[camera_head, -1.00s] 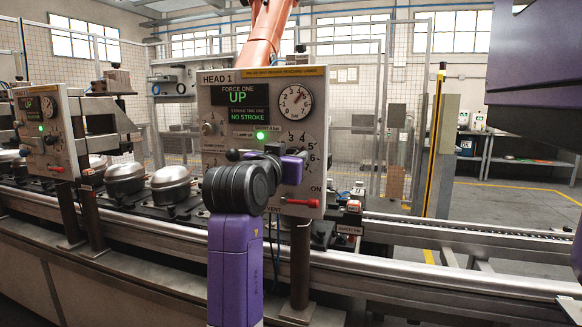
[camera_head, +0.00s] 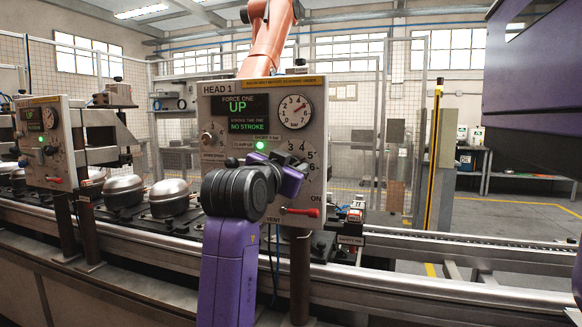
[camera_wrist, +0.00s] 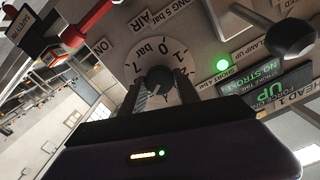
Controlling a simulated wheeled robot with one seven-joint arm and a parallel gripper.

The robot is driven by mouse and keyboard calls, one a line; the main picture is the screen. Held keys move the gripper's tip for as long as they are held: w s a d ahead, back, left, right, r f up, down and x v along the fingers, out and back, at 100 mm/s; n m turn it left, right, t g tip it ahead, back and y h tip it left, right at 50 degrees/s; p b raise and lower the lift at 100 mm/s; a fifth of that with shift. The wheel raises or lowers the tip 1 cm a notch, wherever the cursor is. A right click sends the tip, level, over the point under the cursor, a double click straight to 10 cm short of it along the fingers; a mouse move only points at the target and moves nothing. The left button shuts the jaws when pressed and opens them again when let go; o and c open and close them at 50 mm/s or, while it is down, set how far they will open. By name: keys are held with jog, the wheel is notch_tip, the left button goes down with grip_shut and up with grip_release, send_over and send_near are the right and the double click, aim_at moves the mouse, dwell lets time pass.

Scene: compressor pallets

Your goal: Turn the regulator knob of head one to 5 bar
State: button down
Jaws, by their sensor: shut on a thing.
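The HEAD 1 panel (camera_head: 218,163) stands in the middle of the head view, with a round pressure gauge (camera_head: 295,111) at its upper right. The gauge's needle points to the upper right; its exact reading is too small to tell. Below it is the regulator's numbered dial (camera_head: 311,154), partly covered by my arm. In the wrist view the dark regulator knob (camera_wrist: 160,79) sits at the centre of the white dial (camera_wrist: 178,62). My gripper (camera_wrist: 164,90) is shut on the knob, one finger on each side. The fingers are hidden in the head view.
A red lever (camera_head: 301,212) sticks out at the panel's lower right, close to my wrist; it also shows in the wrist view (camera_wrist: 88,24). A black ball-ended handle (camera_wrist: 291,38) juts out at the wrist view's upper right. A conveyor rail (camera_head: 450,264) runs below.

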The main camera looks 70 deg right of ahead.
jog(key=c, duration=0.9)
grip_release()
jog(key=shift+f, duration=0.1)
jog(key=shift+a, duration=0.1)
jog(key=a, duration=0.7)
jog(key=shift+s+a, duration=0.35)
